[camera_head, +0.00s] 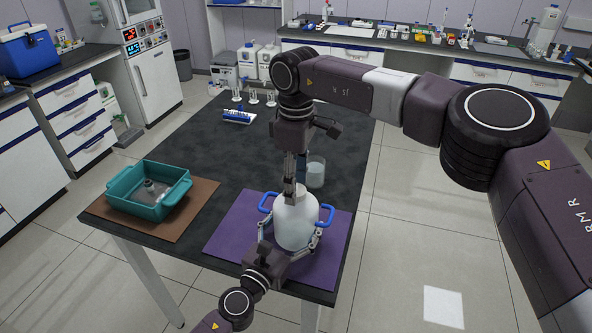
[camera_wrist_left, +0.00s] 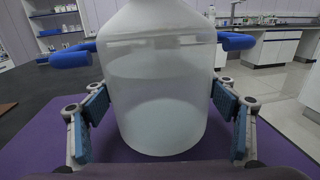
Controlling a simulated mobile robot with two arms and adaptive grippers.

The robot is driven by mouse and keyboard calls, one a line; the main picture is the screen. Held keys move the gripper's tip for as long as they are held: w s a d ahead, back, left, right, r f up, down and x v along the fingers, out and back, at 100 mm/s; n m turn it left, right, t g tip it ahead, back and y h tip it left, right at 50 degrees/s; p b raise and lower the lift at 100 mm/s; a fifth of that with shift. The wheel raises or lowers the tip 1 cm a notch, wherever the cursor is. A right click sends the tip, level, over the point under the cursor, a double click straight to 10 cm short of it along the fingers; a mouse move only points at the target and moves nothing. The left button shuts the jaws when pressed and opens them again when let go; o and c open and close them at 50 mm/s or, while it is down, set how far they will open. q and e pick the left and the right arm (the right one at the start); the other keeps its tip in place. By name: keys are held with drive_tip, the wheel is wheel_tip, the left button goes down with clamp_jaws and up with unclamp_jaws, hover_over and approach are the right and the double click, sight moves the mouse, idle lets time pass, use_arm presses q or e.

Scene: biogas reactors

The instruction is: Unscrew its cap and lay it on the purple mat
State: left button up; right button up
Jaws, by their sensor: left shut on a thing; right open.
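A large whitish bottle (camera_head: 294,228) with blue side handles stands upright on the purple mat (camera_head: 228,232). My left gripper (camera_head: 290,240) is shut on the bottle's body from the near side. In the left wrist view the bottle (camera_wrist_left: 160,95) fills the middle, with a blue-padded finger on each side and pale liquid inside. My right gripper (camera_head: 291,188) points down from above, open, right at the bottle's top. The cap is hidden behind it, so I cannot tell whether the fingers touch it.
A teal tub (camera_head: 125,190) with a small clear item inside stands on a brown mat (camera_head: 188,222) at the left. A glass beaker (camera_head: 316,172) stands just behind the bottle. A blue rack (camera_head: 237,117) is farther back. The table's middle left is clear.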

drive_tip(key=shift+f, duration=0.4)
